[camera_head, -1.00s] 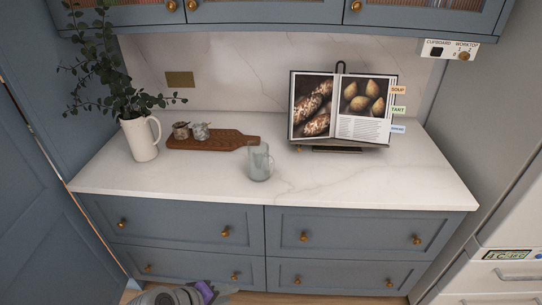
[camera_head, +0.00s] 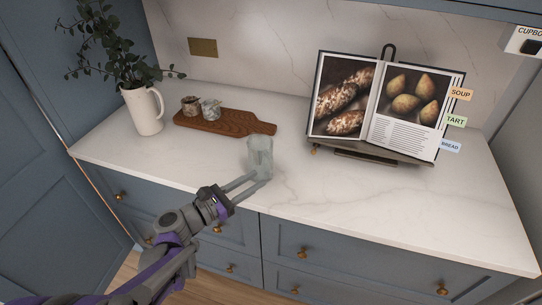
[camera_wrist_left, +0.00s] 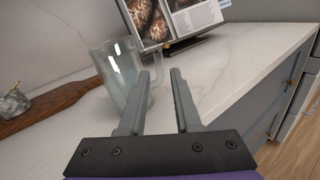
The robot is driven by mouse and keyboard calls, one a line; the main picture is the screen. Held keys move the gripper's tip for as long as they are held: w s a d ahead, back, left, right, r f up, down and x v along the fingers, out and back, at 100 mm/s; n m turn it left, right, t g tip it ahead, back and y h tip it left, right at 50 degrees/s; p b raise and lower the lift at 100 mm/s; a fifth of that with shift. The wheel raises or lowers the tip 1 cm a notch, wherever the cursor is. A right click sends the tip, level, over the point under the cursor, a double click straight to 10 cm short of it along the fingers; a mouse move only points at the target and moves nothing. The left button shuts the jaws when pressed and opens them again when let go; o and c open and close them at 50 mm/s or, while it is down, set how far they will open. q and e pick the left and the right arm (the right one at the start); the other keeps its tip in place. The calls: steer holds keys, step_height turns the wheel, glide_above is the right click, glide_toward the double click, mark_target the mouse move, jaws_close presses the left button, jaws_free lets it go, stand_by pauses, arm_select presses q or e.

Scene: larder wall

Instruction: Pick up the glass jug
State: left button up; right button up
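The glass jug (camera_head: 260,156) is clear and pale, and stands upright on the white worktop near its front edge. In the left wrist view the jug (camera_wrist_left: 121,66) stands just beyond the fingers, mostly behind the left finger, with its handle to the right. My left gripper (camera_head: 255,182) reaches in from the lower left, with its fingertips at the near side of the jug. Its two fingers (camera_wrist_left: 160,76) are apart with nothing between them. I cannot tell whether a finger touches the glass. My right gripper is not in view.
A wooden board (camera_head: 228,123) with two small jars (camera_head: 211,109) lies behind the jug to the left. A white pitcher with leafy stems (camera_head: 144,112) stands farther left. An open cookbook on a stand (camera_head: 383,107) is at the right. The front right worktop is clear.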

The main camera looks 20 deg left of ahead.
mark_target(264, 163)
arm_select(q)
steer(key=x, duration=0.4)
steer(key=shift+w+d+r, duration=0.1)
steer(key=shift+w+d, duration=0.15)
steer(key=shift+w, duration=0.1)
steer(key=shift+w+d+r, duration=0.15)
steer(key=shift+w+d, duration=0.2)
steer(key=shift+w, duration=0.15)
steer(key=p+x, duration=0.1)
steer(key=x, duration=0.3)
steer(key=shift+r, duration=0.2)
jaws_close()
stand_by(0.5)
